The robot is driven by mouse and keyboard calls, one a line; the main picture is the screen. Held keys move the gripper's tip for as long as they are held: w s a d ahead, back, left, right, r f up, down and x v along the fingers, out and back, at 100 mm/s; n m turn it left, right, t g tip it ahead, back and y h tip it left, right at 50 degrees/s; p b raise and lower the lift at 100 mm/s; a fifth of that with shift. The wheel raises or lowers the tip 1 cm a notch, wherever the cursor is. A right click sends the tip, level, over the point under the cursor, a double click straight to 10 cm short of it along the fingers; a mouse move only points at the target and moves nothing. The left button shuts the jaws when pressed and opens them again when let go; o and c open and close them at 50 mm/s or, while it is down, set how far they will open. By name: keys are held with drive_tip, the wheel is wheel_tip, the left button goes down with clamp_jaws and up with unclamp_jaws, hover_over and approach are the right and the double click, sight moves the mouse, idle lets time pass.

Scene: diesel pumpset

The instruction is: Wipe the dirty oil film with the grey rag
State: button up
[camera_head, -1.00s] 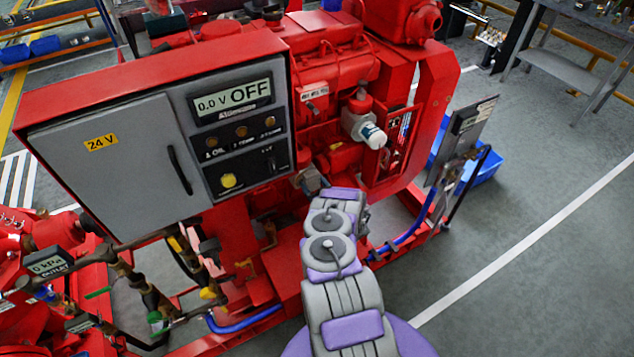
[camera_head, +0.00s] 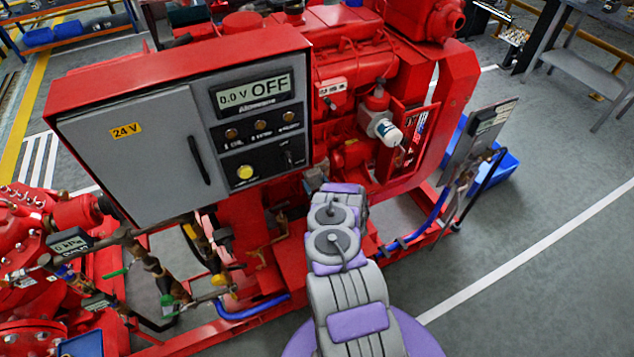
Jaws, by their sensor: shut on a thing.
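My arm reaches up from the bottom centre toward the red pumpset (camera_head: 180,80), below and right of its grey control panel. The arm's own links cover its far end, so my gripper cannot be made out. A small grey-brown shape shows just beside the arm's tip, in front of the red frame. I cannot tell whether it is part of the gripper, the rag or the engine. The grey rag is not clearly seen. No dirty oil film can be picked out on the visible surfaces.
The grey control panel (camera_head: 150,160) reads OFF. Valves and pipes with a blue hose (camera_head: 250,308) lie low at left. A white-topped filter (camera_head: 388,130) sits on the engine. An upright plate (camera_head: 478,145) and blue bin (camera_head: 497,178) stand right.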

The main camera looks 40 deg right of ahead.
drive_tip(key=shift+s, duration=0.1)
drive_tip(key=p+v, duration=0.2)
drive_tip(key=shift+s+r+p, duration=0.15)
drive_tip(key=shift+s+p, duration=0.2)
drive_tip(key=shift+p+v, duration=0.35)
drive_tip(key=shift+v, duration=1.25)
drive_tip(key=v, duration=0.3)
drive_tip(key=shift+a, duration=0.1)
drive_tip(key=shift+w, duration=0.25)
drive_tip(key=shift+f+b+x, duration=0.15)
drive_tip(key=shift+b+x, duration=0.6)
drive_tip(key=shift+x, duration=0.55)
drive_tip(key=shift+f+b+x, duration=0.2)
drive_tip(key=shift+b+x, duration=0.5)
drive_tip(key=shift+x, duration=0.6)
drive_tip(key=shift+w+d+r+b, duration=0.1)
drive_tip(key=shift+w+d+b, duration=0.25)
drive_tip(key=shift+w, duration=0.35)
